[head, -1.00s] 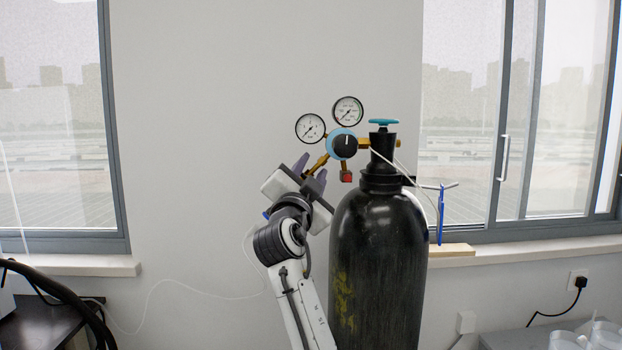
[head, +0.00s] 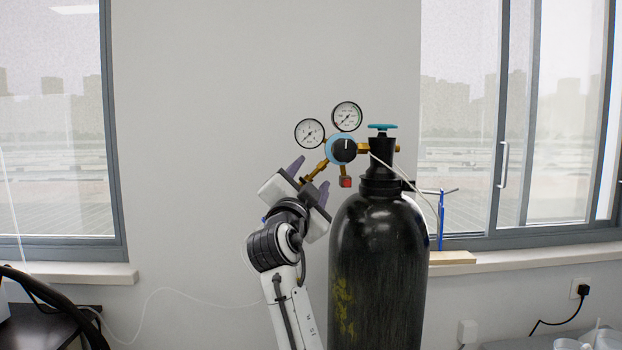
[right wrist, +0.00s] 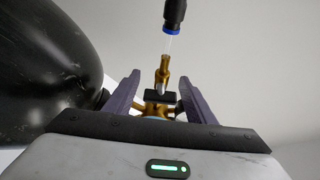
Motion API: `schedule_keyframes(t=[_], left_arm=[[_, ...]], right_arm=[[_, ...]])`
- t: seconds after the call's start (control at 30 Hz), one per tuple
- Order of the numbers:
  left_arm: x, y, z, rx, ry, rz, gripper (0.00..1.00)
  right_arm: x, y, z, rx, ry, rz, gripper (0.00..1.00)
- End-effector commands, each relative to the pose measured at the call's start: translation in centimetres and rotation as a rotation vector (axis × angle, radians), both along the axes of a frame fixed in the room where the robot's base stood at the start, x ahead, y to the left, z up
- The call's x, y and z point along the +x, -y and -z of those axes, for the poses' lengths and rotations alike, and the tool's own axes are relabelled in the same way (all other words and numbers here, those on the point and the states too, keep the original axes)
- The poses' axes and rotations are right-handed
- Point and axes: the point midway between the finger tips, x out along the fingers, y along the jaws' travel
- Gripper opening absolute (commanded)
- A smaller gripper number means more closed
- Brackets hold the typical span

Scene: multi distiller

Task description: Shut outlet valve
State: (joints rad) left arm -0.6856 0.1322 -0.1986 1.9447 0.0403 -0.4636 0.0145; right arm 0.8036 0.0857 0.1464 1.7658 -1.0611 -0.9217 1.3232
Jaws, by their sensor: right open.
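The regulator (head: 342,149) with two round gauges is mounted on the black gas cylinder (head: 378,260). Its brass outlet arm (head: 318,168) slants down to the left, toward my right gripper (head: 309,178). That gripper is open, with its purple fingers on either side of the outlet's end. In the right wrist view, the open fingers (right wrist: 156,95) flank a brass fitting (right wrist: 162,72) and a small black part (right wrist: 162,97), likely the outlet valve. Gaps show on both sides, and nothing is gripped. My left gripper is in no view.
A teal handwheel (head: 382,127) tops the cylinder. A red-ended fitting (head: 346,182) hangs below the regulator. A clear tube with a blue-ringed black connector (right wrist: 174,14) rises from the brass fitting. The wall left of the gripper is clear. The cylinder stands close on its right.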

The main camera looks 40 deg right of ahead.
Motion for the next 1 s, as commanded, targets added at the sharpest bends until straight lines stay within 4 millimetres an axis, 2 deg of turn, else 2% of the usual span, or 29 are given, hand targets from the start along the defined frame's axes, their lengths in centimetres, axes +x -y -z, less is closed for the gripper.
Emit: schedule_keyframes(t=[0.23, 0.5, 1.0], left_arm=[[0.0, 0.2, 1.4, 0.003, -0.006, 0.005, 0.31], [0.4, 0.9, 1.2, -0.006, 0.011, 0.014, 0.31], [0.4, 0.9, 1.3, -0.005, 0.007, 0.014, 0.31]], right_arm=[[-2.5, -3.9, 1.7, 0.005, 0.002, -0.005, 0.5], [-4.6, -7.1, 2.6, 0.002, -0.001, -0.003, 0.5], [-5.0, -7.6, 2.6, 0.002, -0.001, -0.001, 0.5]])
